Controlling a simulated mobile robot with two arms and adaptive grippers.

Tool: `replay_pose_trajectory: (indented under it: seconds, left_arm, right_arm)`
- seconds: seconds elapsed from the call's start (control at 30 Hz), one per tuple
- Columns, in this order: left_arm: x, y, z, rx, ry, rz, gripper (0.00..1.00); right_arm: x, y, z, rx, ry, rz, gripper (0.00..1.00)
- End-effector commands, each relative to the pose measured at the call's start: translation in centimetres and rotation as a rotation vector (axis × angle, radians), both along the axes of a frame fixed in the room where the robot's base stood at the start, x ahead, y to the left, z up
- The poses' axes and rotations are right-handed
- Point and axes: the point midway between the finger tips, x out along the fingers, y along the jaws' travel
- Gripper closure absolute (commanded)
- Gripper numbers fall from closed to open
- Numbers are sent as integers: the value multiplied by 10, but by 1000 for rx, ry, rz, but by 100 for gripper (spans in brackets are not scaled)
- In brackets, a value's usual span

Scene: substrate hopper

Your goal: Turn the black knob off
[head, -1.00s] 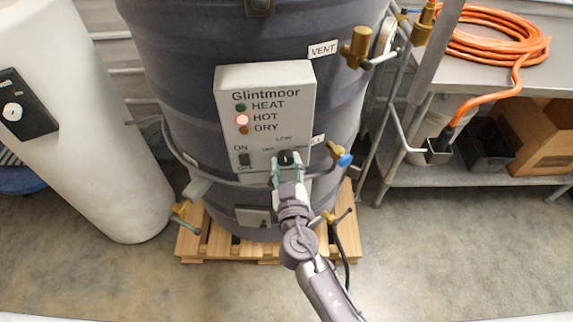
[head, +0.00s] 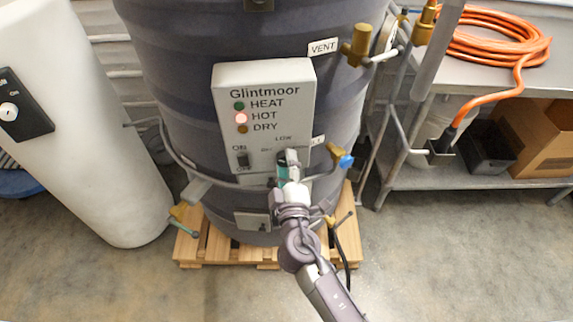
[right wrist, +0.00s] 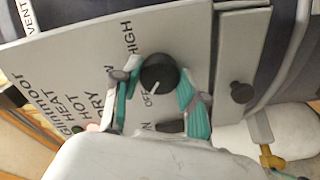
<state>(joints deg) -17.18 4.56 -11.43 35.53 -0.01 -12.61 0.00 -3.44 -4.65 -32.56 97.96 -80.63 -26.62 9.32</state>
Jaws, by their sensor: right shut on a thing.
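The black knob (right wrist: 157,73) sits on the pale Glintmoor control panel (head: 264,80), on the front of a dark grey tank. In the right wrist view its white pointer line points at the OFF mark, with HIGH and LOW lettering farther round. My right gripper (head: 287,165) is at the panel's lower right and hides most of the knob in the head view. In the right wrist view its teal-padded fingers (right wrist: 158,95) lie on both sides of the knob, shut on it. My left gripper is not in view.
The panel's red HOT light (head: 241,118) is lit. An ON/OFF rocker switch (head: 243,160) is left of my gripper. A brass valve with a blue cap (head: 345,161) is close on the right. A wooden pallet (head: 190,250) is below; concrete floor lies in front.

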Motion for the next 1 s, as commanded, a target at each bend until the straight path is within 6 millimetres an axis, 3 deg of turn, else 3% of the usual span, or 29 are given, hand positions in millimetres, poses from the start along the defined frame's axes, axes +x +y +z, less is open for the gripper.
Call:
replay_pose_trajectory:
  seconds: [0.3, 0.83, 0.87, 1.0]
  left_arm:
    - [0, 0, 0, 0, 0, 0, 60]
    - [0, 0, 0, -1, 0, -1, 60]
    - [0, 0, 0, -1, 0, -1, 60]
    - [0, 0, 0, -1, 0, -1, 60]
  right_arm:
    - [0, 0, -1, -123, -11, 1, 92]
    - [-1, 0, -1, -148, -14, 1, 92]
    - [-1, 0, -1, -148, -14, 1, 56]
    - [0, 0, -1, -147, -14, 1, 32]
